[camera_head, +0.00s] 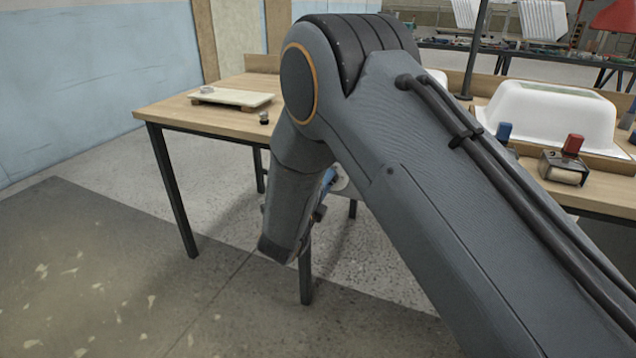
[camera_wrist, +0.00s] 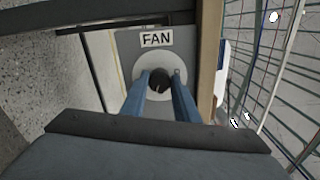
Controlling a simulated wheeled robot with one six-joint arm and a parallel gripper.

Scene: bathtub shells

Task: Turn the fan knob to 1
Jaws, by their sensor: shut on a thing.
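The fan knob (camera_wrist: 159,80) is a small dark knob in the middle of a pale round dial (camera_wrist: 180,59). The dial is on a grey panel (camera_wrist: 125,44) with a white label reading FAN (camera_wrist: 157,37) above it. My gripper (camera_wrist: 160,84) has its two blue fingers on either side of the knob, shut on it. The number marks on the dial cannot be read, so the knob's setting cannot be told. In the head view my arm hides the knob and most of the panel; a bit of blue shows low beside my wrist.
A wooden table (camera_head: 180,108) on dark legs stands behind my arm, with a pale board (camera_head: 232,97) on it. A white tub shell (camera_head: 550,115) and a red-handled tool (camera_head: 572,145) are at right. The floor at left is clear.

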